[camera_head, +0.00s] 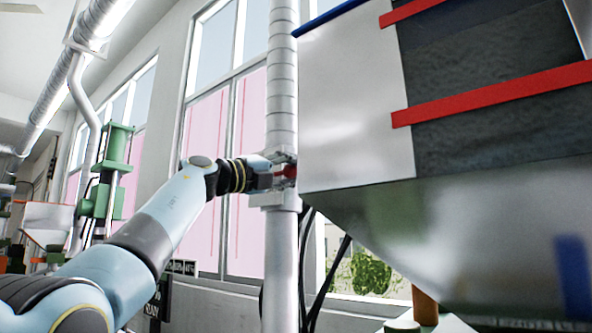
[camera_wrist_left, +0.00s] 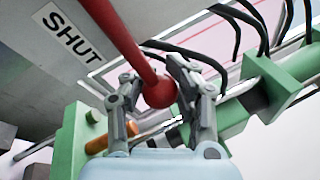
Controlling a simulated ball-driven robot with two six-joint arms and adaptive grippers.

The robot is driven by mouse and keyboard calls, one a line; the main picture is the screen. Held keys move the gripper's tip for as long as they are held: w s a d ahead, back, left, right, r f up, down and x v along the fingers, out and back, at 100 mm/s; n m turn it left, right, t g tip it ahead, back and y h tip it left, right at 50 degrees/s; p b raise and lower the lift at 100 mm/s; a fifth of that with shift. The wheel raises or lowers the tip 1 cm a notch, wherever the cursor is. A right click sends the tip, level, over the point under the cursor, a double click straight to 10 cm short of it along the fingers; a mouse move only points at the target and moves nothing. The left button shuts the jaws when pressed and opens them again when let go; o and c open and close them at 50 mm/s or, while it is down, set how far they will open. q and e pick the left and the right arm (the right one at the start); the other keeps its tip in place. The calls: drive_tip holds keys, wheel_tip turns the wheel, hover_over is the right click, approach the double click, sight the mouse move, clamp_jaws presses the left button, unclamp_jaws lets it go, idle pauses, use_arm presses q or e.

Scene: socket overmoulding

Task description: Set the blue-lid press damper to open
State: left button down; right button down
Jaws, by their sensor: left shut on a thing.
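A red damper lever (camera_wrist_left: 122,38) with a round red knob (camera_wrist_left: 160,93) shows in the left wrist view. It runs up and left past a "SHUT" label (camera_wrist_left: 65,33) on a grey surface. My left gripper (camera_wrist_left: 157,84) is shut on the knob, one finger on each side. In the head view my left gripper (camera_head: 284,170) reaches a collar (camera_head: 268,200) on the upright duct (camera_head: 281,100), with a little of the red knob (camera_head: 291,171) showing. No "open" label shows. My right gripper is in neither view.
A large pale hopper (camera_head: 350,110) with red bands and a blue top edge (camera_head: 325,18) hangs close to the right of the duct. Dark cables (camera_head: 325,280) hang below it. A green machine (camera_head: 115,165) stands at the left, by the windows.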

use_arm(q)
drive_tip(key=shift+a+r+n+p, duration=0.1)
drive_tip(key=shift+r+n+p, duration=0.2)
drive_tip(key=shift+r+p, duration=0.3)
drive_tip(key=shift+w+a+r+n+t+y+p, duration=0.3)
drive_tip(key=shift+r+n+t+p, duration=0.4)
drive_tip(key=shift+n+p, duration=0.95)
drive_tip(key=shift+w+a+r+n+t+y+p, duration=0.35)
drive_tip(key=shift+r+n+p, duration=0.55)
drive_tip(key=shift+p, duration=1.4)
drive_tip(key=shift+w+a+r+n+t+y+p, duration=0.15)
drive_tip(key=shift+r+n+t+y+p, duration=0.2)
drive_tip(key=shift+r+n+t+p, duration=1.15)
drive_tip(key=shift+f+m+g+p, duration=0.25)
drive_tip(key=shift+f+g+p, duration=0.25)
drive_tip(key=shift+f+g, duration=0.3)
